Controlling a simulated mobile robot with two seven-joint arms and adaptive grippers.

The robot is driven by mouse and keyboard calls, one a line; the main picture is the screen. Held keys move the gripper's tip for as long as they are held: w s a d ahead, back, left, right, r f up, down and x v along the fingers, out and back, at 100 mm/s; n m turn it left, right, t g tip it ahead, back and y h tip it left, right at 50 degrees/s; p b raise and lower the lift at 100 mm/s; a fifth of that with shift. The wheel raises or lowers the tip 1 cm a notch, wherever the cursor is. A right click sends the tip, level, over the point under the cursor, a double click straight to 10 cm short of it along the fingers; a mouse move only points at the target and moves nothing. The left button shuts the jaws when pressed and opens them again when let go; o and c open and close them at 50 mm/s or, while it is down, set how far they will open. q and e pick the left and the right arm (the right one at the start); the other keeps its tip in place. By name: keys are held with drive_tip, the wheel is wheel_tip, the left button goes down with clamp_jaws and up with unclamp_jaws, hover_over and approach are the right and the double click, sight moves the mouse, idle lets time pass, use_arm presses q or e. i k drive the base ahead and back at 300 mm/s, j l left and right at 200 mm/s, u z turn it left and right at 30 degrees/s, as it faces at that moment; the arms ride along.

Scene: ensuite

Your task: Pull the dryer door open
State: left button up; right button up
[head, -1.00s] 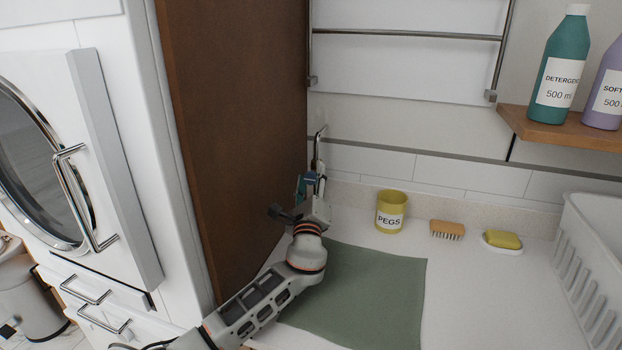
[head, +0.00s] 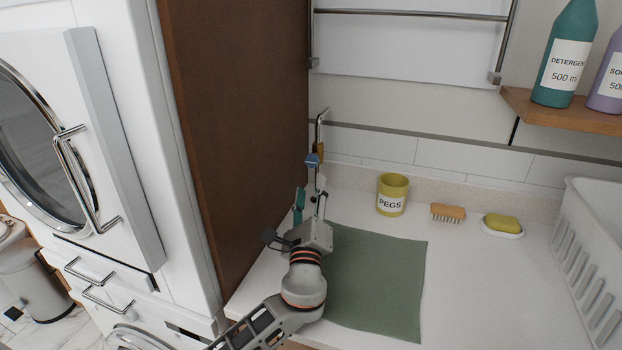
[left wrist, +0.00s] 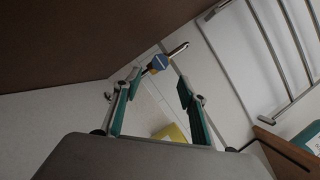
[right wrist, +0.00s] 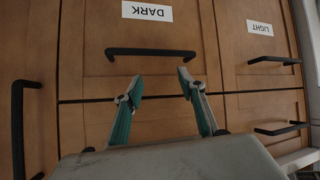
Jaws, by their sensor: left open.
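The white dryer door (head: 115,140) is at the left of the head view, with a round dark window (head: 35,150) and a chrome bar handle (head: 80,180). It looks closed. My left gripper (head: 309,198) is open and empty above the counter, beyond a brown panel from the dryer and well right of its handle. In the left wrist view, my left gripper's fingers (left wrist: 159,84) are spread, with a small blue-tagged metal hook beyond them. My right gripper (right wrist: 160,88) is open and empty, facing wooden drawer fronts in the right wrist view.
A tall brown panel (head: 240,130) separates the dryer from the counter. On the counter are a green mat (head: 375,285), a yellow PEGS cup (head: 392,194), a brush (head: 448,213), a soap dish (head: 503,226) and a white basket (head: 595,250). Bottles stand on a shelf (head: 570,112).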

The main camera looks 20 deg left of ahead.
sight(67, 170)
drive_tip(key=k+l, duration=0.2)
drive_tip(key=k, duration=0.3)
drive_tip(key=k+l, duration=0.15)
drive_tip(key=k, duration=0.35)
